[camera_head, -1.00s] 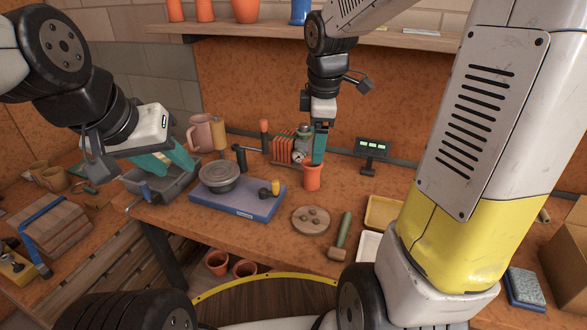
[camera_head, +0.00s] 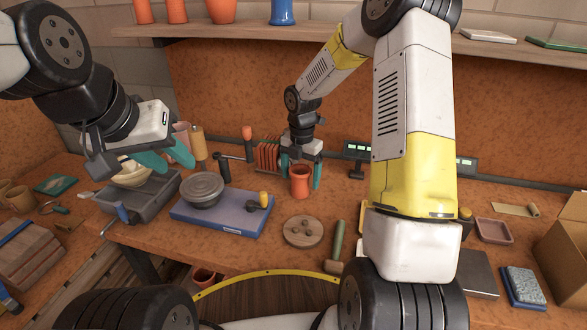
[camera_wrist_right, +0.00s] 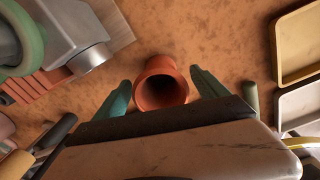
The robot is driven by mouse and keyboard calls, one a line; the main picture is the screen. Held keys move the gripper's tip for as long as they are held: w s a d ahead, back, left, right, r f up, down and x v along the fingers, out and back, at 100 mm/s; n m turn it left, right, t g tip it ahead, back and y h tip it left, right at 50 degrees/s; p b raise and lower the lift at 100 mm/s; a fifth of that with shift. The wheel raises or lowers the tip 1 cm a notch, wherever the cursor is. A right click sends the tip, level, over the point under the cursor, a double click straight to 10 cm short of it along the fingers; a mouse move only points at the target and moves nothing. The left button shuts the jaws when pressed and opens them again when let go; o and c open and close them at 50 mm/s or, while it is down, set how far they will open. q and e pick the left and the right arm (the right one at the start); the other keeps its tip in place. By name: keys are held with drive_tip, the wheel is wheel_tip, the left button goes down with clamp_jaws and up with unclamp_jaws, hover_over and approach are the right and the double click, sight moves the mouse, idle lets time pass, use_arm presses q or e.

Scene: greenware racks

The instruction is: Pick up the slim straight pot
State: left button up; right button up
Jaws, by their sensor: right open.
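A slim, nearly straight orange pot (camera_head: 299,182) stands upright on the workbench. My right gripper (camera_head: 300,173) is open over it, pointing down, with one teal finger on either side of the pot. In the right wrist view the pot (camera_wrist_right: 160,85) shows its round dark mouth between the two fingers of the right gripper (camera_wrist_right: 162,90), with a gap on each side. My left gripper (camera_head: 166,158) is open and empty at the left, above a grey tub (camera_head: 165,190) that has a pale bowl in it.
A blue board (camera_head: 225,218) with a grey round lidded piece lies left of the pot. A round wooden disc (camera_head: 303,231) and a mallet (camera_head: 338,240) lie in front. Orange tiles (camera_head: 266,155) stand close behind. Orange pots (camera_head: 222,10) and a blue pot (camera_head: 282,12) stand on the shelf.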

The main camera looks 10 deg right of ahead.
drive_tip(key=shift+f, duration=1.45)
drive_tip(key=c, duration=1.6)
drive_tip(key=shift+r, duration=0.1)
